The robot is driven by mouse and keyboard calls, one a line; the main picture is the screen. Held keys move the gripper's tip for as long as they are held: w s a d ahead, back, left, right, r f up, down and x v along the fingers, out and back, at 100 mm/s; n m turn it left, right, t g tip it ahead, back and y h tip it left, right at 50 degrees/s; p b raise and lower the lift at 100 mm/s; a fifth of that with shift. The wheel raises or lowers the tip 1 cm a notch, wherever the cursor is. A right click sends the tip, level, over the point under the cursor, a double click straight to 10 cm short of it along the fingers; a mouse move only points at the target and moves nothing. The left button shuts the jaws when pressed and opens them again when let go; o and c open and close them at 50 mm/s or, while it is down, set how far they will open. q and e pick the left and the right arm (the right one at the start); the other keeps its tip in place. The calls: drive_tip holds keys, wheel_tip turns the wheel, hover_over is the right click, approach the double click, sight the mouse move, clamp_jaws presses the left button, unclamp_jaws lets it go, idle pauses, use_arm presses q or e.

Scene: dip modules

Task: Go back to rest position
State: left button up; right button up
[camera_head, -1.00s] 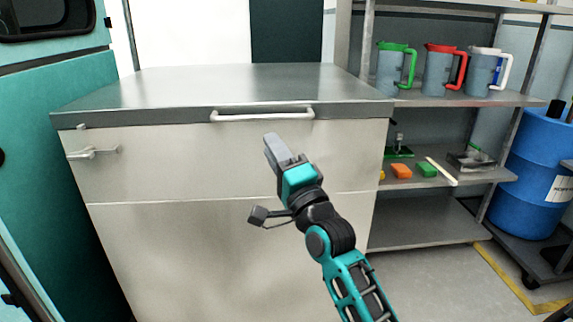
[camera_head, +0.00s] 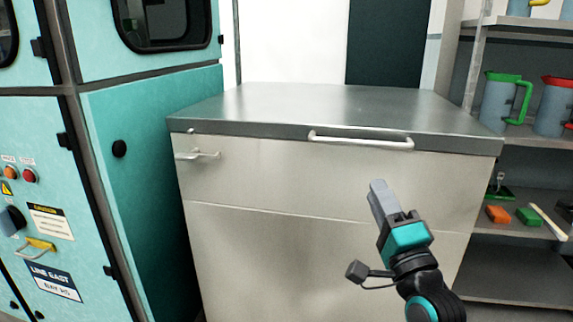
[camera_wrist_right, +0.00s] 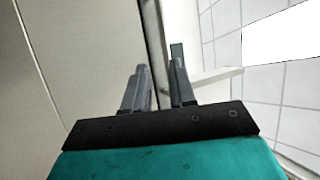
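My right gripper (camera_head: 379,190) is raised in front of the steel chest's front face, below the long bar handle on its lid. In the right wrist view my right gripper (camera_wrist_right: 160,72) shows two grey fingers standing apart with a gap between them and nothing held. The steel chest (camera_head: 240,245) stands in the middle with its lid (camera_head: 320,105) down. The lid's bar handle (camera_head: 360,139) appears apart from the gripper. My left gripper is not in view.
A teal cabinet (camera_head: 140,190) with buttons and labels stands at the left. A shelf (camera_head: 510,285) at the right holds a green-handled jug (camera_head: 499,100), a red-handled jug (camera_head: 552,105), an orange block (camera_head: 497,214) and a green block (camera_head: 527,216).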

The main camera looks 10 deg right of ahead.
drive_tip(key=s+a+f+n+g+y, duration=0.1)
drive_tip(key=s+a+f+n+g, duration=0.4)
drive_tip(key=f, duration=0.5)
drive_tip(key=s+a+f+n+g+y, duration=0.25)
drive_tip(key=s+a+f+n, duration=0.2)
drive_tip(key=f+n, duration=0.35)
drive_tip(key=s+a+f+n+g, duration=0.3)
drive_tip(key=s+f+n+g, duration=0.15)
drive_tip(key=f, duration=0.65)
use_arm(q)
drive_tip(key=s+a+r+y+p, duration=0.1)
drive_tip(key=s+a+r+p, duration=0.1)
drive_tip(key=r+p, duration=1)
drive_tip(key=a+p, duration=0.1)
drive_tip(key=p, duration=0.5)
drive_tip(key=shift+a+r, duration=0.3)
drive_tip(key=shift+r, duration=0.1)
use_arm(e)
drive_tip(key=s+d+r, duration=0.1)
drive_tip(key=r, duration=0.5)
drive_tip(key=s+d+r+n+h, duration=0.1)
drive_tip(key=s+d+r, duration=0.1)
drive_tip(key=r, duration=0.4)
drive_tip(key=shift+s+r, duration=0.15)
drive_tip(key=shift+s, duration=0.1)
